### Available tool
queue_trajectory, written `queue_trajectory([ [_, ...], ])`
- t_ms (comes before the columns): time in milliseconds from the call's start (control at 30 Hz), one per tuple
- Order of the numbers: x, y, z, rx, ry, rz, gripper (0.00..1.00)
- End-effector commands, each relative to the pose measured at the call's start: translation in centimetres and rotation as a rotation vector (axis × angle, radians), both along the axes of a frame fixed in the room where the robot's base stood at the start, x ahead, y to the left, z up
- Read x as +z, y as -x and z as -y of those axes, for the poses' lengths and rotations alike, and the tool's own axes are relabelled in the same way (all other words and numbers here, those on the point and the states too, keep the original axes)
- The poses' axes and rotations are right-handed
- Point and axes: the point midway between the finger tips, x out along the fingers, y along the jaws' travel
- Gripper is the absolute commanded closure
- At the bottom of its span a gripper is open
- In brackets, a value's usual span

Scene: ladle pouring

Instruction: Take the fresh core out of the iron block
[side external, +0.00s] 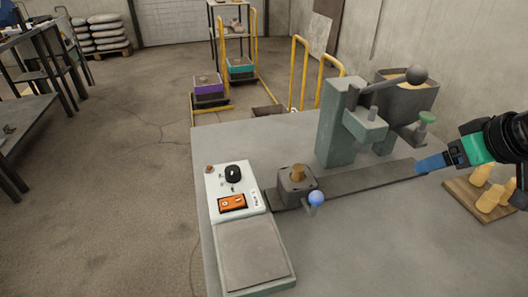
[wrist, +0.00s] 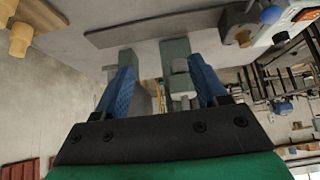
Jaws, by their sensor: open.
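The iron block (side external: 297,189) is a dark grey box on the table, at the left end of a long flat dark bar. A tan core (side external: 298,172) stands upright in its top, its upper part showing and its lower part hidden. A blue ball knob (side external: 316,198) sits at the block's front. In the wrist view the block (wrist: 231,22) and core (wrist: 243,38) show at the upper right. My gripper (side external: 430,163) is to the right of the block, well apart from it. Its blue fingers (wrist: 163,82) are open with nothing held between them.
A green-grey press (side external: 337,125) with a lever and a grey hopper (side external: 405,97) stands behind the bar. A wooden board (side external: 466,198) with several tan cores lies at right. A control box (side external: 233,177) and a flat plate (side external: 253,253) are left of the block. The front table is clear.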

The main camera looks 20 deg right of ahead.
Motion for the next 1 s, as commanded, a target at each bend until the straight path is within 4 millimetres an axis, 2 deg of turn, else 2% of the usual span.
queue_trajectory([
  [67,2.0,0.1,0.0,0.000,0.000,0.000,0.35],
  [300,12.6,0.0,0.0,0.000,0.000,0.000,0.35],
  [500,18.6,0.0,0.0,0.000,0.000,0.000,0.35],
  [700,22.5,0.0,0.0,0.000,0.000,0.000,0.35],
  [867,24.8,0.0,0.0,0.000,0.000,0.000,0.35],
  [1000,23.5,-2.1,-0.8,0.258,0.278,-0.089,0.35],
])
